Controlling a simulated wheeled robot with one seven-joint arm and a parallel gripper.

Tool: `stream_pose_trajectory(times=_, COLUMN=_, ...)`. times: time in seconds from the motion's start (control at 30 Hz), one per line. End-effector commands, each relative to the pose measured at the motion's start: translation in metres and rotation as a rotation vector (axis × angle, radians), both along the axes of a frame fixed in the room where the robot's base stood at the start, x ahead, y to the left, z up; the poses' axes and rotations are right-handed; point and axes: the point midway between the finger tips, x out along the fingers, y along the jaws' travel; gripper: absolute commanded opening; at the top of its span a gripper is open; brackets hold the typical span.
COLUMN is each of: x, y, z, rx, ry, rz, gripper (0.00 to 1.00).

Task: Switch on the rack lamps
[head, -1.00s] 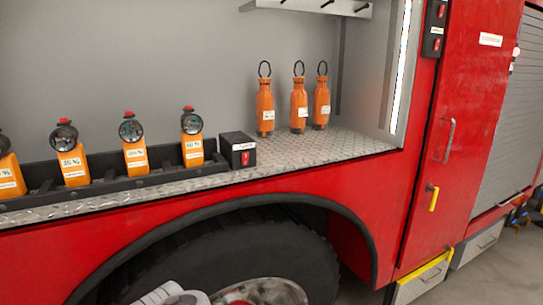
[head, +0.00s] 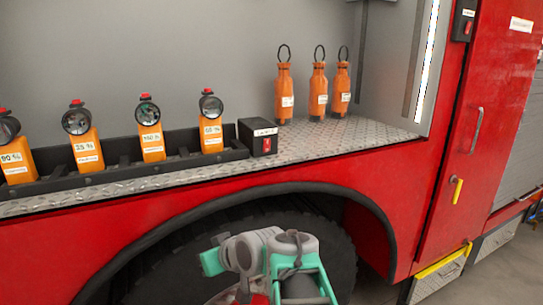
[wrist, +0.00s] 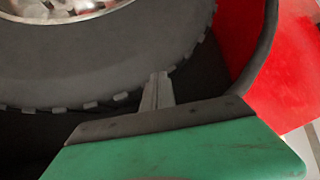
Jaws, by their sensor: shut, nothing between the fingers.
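Several orange lamps with round dark lenses, red tops and white labels stand in a black rack (head: 110,171) on the truck's ledge; one is the lamp at the right end (head: 211,138). A black box (head: 258,138) with a red switch (head: 266,146) on its front sits just right of the rack. I cannot tell the switch's position. My arm shows low in the head view, in front of the wheel, below the ledge and apart from the box. My gripper (wrist: 158,85) is shut and empty in the wrist view, in front of the tyre; its fingertips cannot be made out in the head view.
Three orange bottle-shaped things with loops (head: 317,90) stand on the metal ledge (head: 330,143) to the right. The wheel arch (head: 345,194) and tyre (head: 342,262) lie below. A red door (head: 470,140) is at right. A second red switch (head: 467,27) is high on the frame.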

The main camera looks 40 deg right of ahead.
Motion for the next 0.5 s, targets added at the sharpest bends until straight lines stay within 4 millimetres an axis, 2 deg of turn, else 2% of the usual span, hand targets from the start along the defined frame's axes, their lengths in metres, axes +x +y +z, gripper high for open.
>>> stream_pose_trajectory(times=0.03, x=0.004, y=-0.04, z=0.012, rx=-0.006, ry=-0.113, rz=-0.054, gripper=0.0)
stream_pose_trajectory(times=0.1, x=0.001, y=-0.088, z=0.046, rx=-0.03, ry=-0.289, rz=-0.106, gripper=0.0)
stream_pose_trajectory(times=0.2, x=-0.02, y=-0.143, z=0.092, rx=-0.077, ry=-0.5, rz=-0.178, gripper=0.0)
stream_pose_trajectory(times=0.3, x=-0.051, y=-0.179, z=0.145, rx=-0.14, ry=-0.667, rz=-0.237, gripper=0.0)
stream_pose_trajectory(times=0.33, x=-0.06, y=-0.187, z=0.156, rx=-0.155, ry=-0.704, rz=-0.251, gripper=0.0)
stream_pose_trajectory(times=0.4, x=-0.075, y=-0.198, z=0.174, rx=-0.18, ry=-0.766, rz=-0.272, gripper=0.0)
stream_pose_trajectory(times=0.5, x=-0.083, y=-0.203, z=0.184, rx=-0.195, ry=-0.801, rz=-0.282, gripper=0.0)
